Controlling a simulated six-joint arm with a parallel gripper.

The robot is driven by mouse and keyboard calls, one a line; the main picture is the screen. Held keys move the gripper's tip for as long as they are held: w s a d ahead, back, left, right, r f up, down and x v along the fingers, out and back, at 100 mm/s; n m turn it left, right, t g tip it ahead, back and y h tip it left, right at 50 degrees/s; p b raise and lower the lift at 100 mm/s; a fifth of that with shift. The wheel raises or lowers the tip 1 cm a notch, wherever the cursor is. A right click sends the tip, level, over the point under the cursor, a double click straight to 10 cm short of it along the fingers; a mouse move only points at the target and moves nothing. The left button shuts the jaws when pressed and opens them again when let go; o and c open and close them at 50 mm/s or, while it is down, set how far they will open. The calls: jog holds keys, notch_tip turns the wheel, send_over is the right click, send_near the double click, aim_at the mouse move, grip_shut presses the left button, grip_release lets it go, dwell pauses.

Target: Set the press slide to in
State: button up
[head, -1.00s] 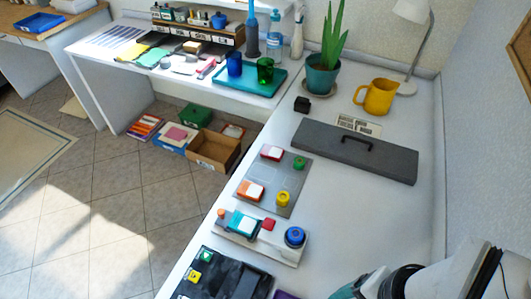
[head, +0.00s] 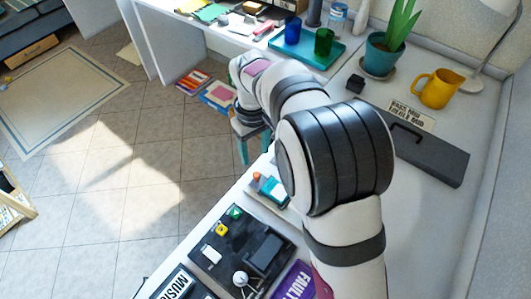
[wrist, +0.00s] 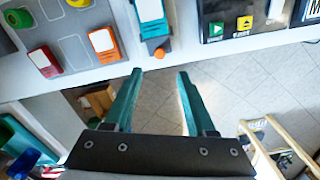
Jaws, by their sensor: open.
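A pale panel carries a teal block with a white face (head: 272,189) and an orange knob (head: 256,177); my arm hides the rest of it in the head view. In the wrist view the teal block (wrist: 151,12) and orange knob (wrist: 157,47) sit at the table edge, just beyond my fingertips. I cannot tell for certain which part is the press slide. My gripper (wrist: 160,74) is open and empty, with the knob roughly in line with the gap between its teal fingers. It shows in the head view (head: 255,148) beyond the table's edge, apart from the panel.
A grey panel (wrist: 62,32) with red and orange rockers lies left in the wrist view. A black device (wrist: 216,30) with green and yellow buttons lies right. A grey handled cover (head: 440,150), yellow jug (head: 436,88) and potted plant (head: 380,55) stand farther back. Floor lies below the gripper.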

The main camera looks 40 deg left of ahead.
aim_at(257, 174)
notch_tip(257, 174, down, 10)
jog(key=shift+r, duration=0.25)
jog(key=shift+c, duration=0.2)
grip_shut()
jog(key=shift+w+d+r, duration=0.1)
dwell(1.0)
